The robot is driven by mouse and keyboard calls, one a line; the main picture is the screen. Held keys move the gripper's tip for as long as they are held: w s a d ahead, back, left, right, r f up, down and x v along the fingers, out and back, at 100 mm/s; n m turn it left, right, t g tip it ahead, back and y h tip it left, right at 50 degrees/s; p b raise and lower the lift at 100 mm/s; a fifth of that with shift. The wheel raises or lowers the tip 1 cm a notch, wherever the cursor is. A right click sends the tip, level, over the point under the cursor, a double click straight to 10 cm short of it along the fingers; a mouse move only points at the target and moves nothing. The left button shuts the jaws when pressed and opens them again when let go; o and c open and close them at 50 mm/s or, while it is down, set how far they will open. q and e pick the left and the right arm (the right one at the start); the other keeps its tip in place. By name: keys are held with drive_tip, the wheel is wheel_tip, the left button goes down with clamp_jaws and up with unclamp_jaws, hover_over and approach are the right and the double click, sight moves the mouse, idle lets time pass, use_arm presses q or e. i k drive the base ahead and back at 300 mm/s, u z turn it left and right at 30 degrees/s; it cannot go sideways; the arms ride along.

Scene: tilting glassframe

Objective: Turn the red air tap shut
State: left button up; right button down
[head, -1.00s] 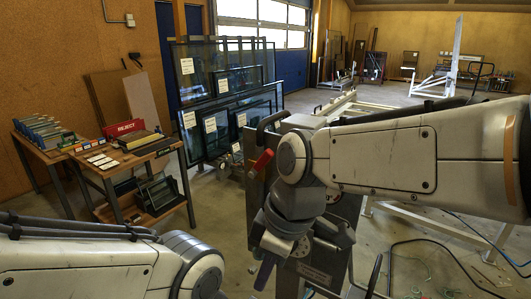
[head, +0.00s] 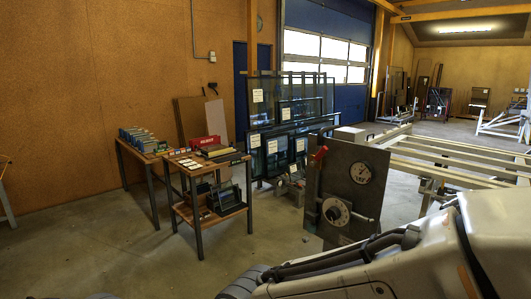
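The red air tap (head: 319,154) shows as a small red handle at the upper left edge of an upright grey panel (head: 334,181). The handle is tilted, its upper end leaning to the right. The panel carries a round gauge (head: 361,173) and a round dial (head: 336,212) below it. My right arm crosses the lower right of the head view, in front of the panel's foot. Neither of my grippers is in view, and nothing of mine touches the tap.
A wooden table (head: 211,165) with a red box (head: 204,143) and a second table (head: 146,156) stand left of the panel. Framed glass panes (head: 290,120) lean behind it. A pale frame table (head: 450,158) extends to the right. The floor at front left is clear.

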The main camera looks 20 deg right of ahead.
sight(324, 149)
drive_tip(key=u, duration=0.5)
drive_tip(key=i, duration=1)
drive_tip(key=z, duration=0.85)
drive_tip(key=i, duration=0.75)
drive_tip(key=z, duration=0.6)
